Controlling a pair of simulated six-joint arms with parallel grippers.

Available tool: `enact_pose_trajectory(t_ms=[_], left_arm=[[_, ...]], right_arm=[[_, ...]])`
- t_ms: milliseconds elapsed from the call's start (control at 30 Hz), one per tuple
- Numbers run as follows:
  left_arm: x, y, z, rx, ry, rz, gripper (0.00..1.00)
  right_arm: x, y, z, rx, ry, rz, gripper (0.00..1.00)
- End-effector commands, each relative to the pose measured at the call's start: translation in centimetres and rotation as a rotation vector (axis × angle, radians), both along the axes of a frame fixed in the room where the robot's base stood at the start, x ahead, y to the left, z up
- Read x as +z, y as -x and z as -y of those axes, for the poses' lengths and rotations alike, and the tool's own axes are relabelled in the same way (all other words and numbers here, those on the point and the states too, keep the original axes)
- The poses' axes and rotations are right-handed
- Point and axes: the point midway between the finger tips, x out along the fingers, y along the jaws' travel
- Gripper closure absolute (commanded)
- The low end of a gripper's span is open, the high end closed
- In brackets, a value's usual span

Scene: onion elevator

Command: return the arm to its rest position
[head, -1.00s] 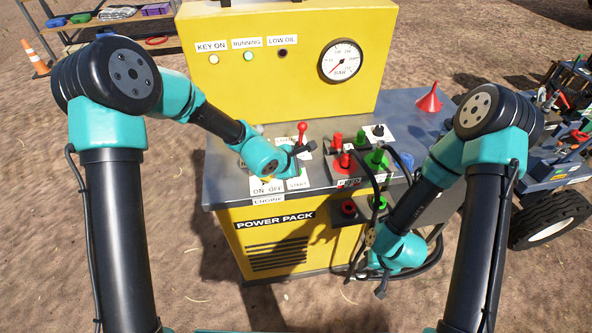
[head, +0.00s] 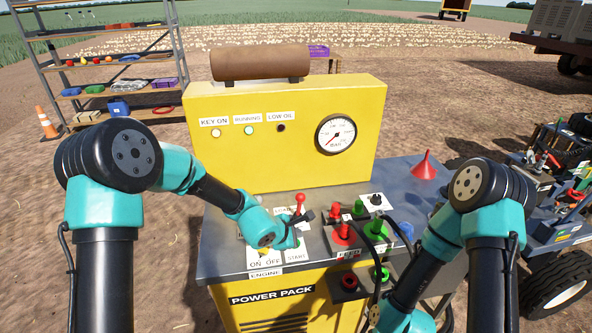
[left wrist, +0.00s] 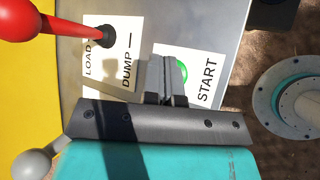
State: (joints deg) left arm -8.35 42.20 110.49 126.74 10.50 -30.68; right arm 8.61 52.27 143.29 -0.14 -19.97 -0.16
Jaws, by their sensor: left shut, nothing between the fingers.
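My left gripper (head: 305,217) is over the engine panel at the front of the yellow power pack (head: 240,289). It is shut and empty. In the left wrist view the closed fingers (left wrist: 168,78) stand beside the green START button (left wrist: 184,71) and partly cover it; I cannot tell if they touch it. The red-knobbed LOAD/DUMP lever (head: 300,199) stands just behind the gripper, and its red knob also shows in the left wrist view (left wrist: 14,19). My right arm (head: 440,246) reaches down at the front right; its gripper is below the frame.
Red and green couplings (head: 342,232) with black hoses stand right of my left gripper. A red funnel (head: 425,167) sits on the grey top. The KEY ON lamp (head: 216,133) and RUNNING lamp (head: 249,131) look lit. The pressure gauge (head: 336,135) is above. Shelves (head: 110,62) stand back left.

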Motion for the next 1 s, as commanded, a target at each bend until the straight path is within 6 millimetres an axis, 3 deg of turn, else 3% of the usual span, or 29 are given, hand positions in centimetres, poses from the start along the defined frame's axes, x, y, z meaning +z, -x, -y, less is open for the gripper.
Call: enact_pose_trajectory(t_ms=[267, 600, 1000], left_arm=[[-0.8, 2.2, -2.3, -0.094, -0.047, 0.029, 1.00], [-3.0, 10.0, -9.1, -0.414, -0.172, 0.100, 1.00], [-11.9, 18.7, -16.3, -0.754, -0.416, -0.038, 1.00]], right_arm=[[0.0, -0.1, -0.2, 0.005, 0.000, 0.000, 0.57], [0.0, -0.6, -0.9, 0.026, 0.000, 0.000, 0.57], [0.0, -0.4, -0.7, 0.019, 0.000, -0.001, 0.57]])
